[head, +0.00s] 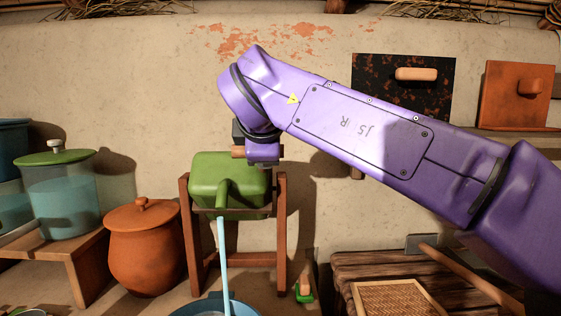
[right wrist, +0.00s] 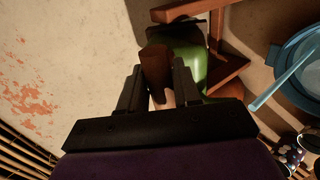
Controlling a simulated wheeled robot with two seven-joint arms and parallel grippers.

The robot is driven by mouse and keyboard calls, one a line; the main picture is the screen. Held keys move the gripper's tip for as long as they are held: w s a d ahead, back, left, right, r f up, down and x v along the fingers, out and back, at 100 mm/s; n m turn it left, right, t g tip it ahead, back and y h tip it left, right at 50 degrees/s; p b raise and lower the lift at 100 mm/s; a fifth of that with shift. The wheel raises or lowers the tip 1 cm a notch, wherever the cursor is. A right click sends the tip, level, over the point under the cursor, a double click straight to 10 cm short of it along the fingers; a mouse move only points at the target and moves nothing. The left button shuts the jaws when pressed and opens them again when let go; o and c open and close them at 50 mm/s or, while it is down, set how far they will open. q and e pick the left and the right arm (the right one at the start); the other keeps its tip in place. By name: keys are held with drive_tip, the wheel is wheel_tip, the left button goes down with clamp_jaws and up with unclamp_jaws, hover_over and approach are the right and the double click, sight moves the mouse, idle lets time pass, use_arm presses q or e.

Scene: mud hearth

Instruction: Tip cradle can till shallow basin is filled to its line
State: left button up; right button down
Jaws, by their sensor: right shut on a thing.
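The green can (head: 235,178) sits tilted in its wooden cradle (head: 282,235), spout down. A light blue stream (head: 224,255) runs from the spout into the blue shallow basin (head: 248,309), which is cut off by the bottom edge. In the right wrist view the basin (right wrist: 283,84) is at the right edge with the stream entering it. Its fill line cannot be made out. My right gripper (right wrist: 158,82) is shut on the can's brown wooden handle (right wrist: 154,62), at the top of the can. My left gripper is not in view.
A lidded jar of blue liquid (head: 62,195) stands on a wooden bench (head: 85,260) at left, beside a lidded clay pot (head: 143,250). A slatted wooden table (head: 345,268) with a woven tray (head: 395,299) is at right. A small green-based object (head: 304,292) lies by the cradle's right leg.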

idle(0.3)
drive_tip(key=c, duration=0.9)
unclamp_jaws()
drive_tip(key=v, duration=1)
drive_tip(key=shift+s+b, duration=0.25)
drive_tip(key=shift+b, duration=0.1)
drive_tip(key=shift+r, duration=0.1)
